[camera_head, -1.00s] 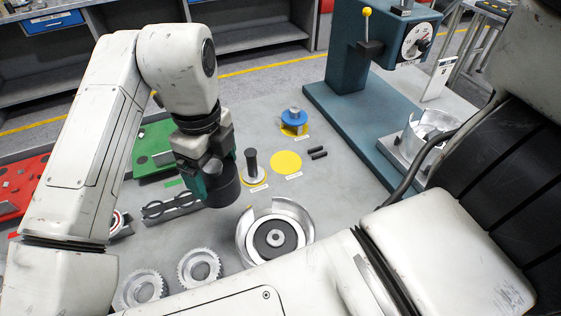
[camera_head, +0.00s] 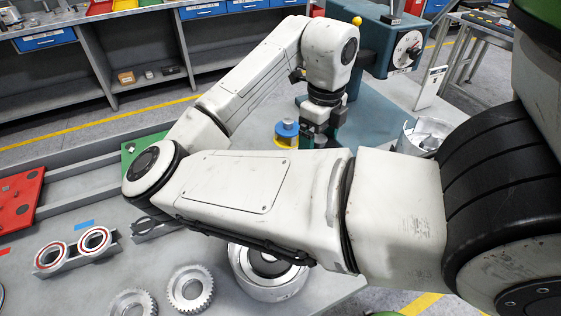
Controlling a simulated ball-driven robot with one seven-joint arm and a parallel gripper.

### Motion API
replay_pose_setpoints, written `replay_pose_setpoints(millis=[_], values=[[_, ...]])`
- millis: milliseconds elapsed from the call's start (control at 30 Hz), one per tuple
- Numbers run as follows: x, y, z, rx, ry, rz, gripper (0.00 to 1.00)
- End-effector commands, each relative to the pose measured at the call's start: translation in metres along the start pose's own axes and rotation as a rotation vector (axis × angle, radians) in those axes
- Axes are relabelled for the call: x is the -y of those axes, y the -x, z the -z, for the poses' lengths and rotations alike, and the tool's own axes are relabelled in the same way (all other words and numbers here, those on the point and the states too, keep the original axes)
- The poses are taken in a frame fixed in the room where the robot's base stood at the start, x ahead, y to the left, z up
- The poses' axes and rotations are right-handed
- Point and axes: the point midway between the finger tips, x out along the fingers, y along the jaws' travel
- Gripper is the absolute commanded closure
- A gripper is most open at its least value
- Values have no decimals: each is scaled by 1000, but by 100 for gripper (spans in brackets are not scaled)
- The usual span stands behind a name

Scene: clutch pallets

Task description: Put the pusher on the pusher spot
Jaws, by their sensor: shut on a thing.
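My gripper (camera_head: 322,137) is at the back right of the bench, near the blue press. Its jaws are shut. Their lower part and the thing between them are hidden behind my own arm; a second ago a dark grey round part, seemingly the pusher, showed in them. The bare yellow spot seen earlier, possibly the pusher spot, is now hidden behind my arm, and I cannot read any label. A blue round part with yellow below (camera_head: 287,134) stands just left of my gripper.
The press (camera_head: 385,55) stands behind my gripper, with a silver housing (camera_head: 424,136) at its right. Two toothed rings (camera_head: 190,289) and a silver drum (camera_head: 270,283) lie in front. A stand with red-rimmed rings (camera_head: 75,250) and a red tray (camera_head: 17,203) are left.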

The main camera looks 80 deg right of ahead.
Motion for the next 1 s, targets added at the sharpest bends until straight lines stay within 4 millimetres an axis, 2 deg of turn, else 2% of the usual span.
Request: replay_pose_setpoints(millis=[100, 300, 500, 867, 1000], values=[[-1, -10, -28, -1, 8, -1, 48], [-1, -32, -69, -3, 5, -2, 48], [0, -65, -95, -1, 3, -1, 48], [0, -88, -113, 0, 1, -1, 48], [0, -105, -112, -2, 0, -1, 48]])
